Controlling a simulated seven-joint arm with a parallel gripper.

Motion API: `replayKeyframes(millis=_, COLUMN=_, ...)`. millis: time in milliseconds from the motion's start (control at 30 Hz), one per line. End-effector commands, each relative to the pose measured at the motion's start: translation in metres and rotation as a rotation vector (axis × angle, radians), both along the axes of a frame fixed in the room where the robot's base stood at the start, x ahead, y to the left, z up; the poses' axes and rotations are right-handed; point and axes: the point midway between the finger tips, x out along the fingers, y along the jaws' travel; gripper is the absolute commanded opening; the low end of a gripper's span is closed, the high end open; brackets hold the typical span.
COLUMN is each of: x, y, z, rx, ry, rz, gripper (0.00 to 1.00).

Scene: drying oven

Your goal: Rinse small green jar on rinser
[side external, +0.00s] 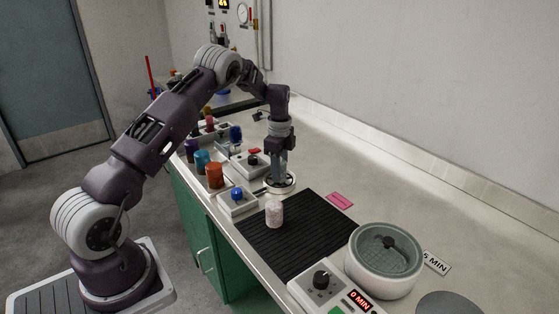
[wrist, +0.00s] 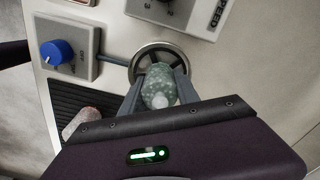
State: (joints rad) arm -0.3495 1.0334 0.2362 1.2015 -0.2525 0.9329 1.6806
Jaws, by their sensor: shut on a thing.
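The small green jar (wrist: 158,88) is between the two fingers of my gripper (wrist: 158,95) in the wrist view. It looks speckled pale green, with a pale round spot on the side facing the camera. The rinser (wrist: 143,58) is a round metal ring with dark spokes, and the jar overlaps it in the wrist view. In the side view my gripper (side external: 281,172) points down just over the rinser (side external: 291,186). The jar is hard to make out there, and I cannot tell whether it touches the rinser.
A box with a blue knob (side external: 237,194) stands beside the rinser, joined by a tube. A pale pinkish jar (side external: 274,212) stands on the black ribbed mat (side external: 310,232). Coloured jars (side external: 214,175) stand at left. A lidded round pot (side external: 385,262) is in front.

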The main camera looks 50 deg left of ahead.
Motion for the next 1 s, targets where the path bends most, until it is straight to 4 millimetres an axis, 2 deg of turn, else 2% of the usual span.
replayKeyframes(millis=333, x=0.000, y=0.000, z=0.002, rx=0.000, ry=0.000, rz=0.000, gripper=0.00)
replayKeyframes(millis=1000, x=0.000, y=0.000, z=0.039, rx=0.001, ry=0.000, rz=0.000, gripper=0.00)
